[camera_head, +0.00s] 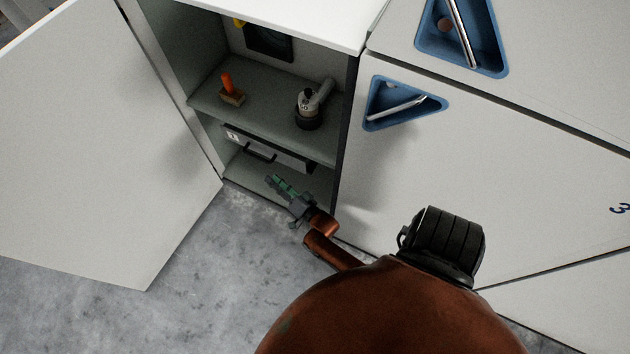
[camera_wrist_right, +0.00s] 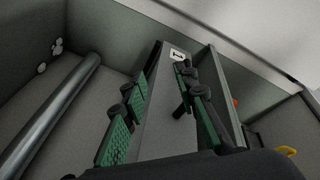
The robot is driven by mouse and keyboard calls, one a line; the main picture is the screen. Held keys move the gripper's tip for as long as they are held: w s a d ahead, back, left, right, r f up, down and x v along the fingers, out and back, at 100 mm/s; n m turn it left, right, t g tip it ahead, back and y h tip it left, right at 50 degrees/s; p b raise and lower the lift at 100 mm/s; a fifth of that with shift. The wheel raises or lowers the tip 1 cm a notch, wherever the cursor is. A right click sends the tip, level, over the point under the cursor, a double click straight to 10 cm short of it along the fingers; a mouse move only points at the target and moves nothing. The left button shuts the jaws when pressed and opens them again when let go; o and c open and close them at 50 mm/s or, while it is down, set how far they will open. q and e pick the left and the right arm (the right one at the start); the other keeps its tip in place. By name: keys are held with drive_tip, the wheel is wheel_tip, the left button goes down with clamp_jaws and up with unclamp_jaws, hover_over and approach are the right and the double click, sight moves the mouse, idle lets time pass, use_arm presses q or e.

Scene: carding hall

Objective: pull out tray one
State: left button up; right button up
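Tray one (camera_head: 296,160) is a shallow drawer with a pale front, a small number label and a black bar handle (camera_head: 258,152). It sits under the middle shelf of the open cabinet, and looks pushed in. My right gripper (camera_head: 275,184) is in front of and below the tray in the head view. In the right wrist view its green-padded fingers (camera_wrist_right: 165,75) are spread apart with nothing held. The tray front (camera_wrist_right: 163,125) and its label show beyond the fingers; the right finger partly hides the dark handle. My left gripper is out of view.
The cabinet door (camera_head: 100,150) stands wide open at left. An orange-handled tool (camera_head: 230,91) and a grey-black device (camera_head: 308,108) stand on the shelf above. Closed panels with blue triangular recesses (camera_head: 376,100) are at right. The grey floor (camera_head: 215,270) in front is clear.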

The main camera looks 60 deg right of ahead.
sight(256, 156)
use_arm(q)
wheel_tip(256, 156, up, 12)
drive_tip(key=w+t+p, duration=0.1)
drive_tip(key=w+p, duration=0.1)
drive_tip(key=p, duration=0.8)
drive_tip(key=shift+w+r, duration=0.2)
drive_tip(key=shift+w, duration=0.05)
use_arm(e)
drive_tip(key=s+a+f+n+g+y, duration=0.1)
drive_tip(key=s+a+f+n+g, duration=0.1)
drive_tip(key=s+f, duration=0.4)
drive_tip(key=s+a+f+n+g+y, duration=0.1)
drive_tip(key=s+a+f+n+g, duration=0.2)
drive_tip(key=s+f, duration=0.3)
drive_tip(key=shift+s+n+g+y, duration=0.3)
drive_tip(key=shift+s+n+g, duration=0.45)
drive_tip(key=shift+s, duration=1.9)
drive_tip(key=shift+w+a, duration=0.1)
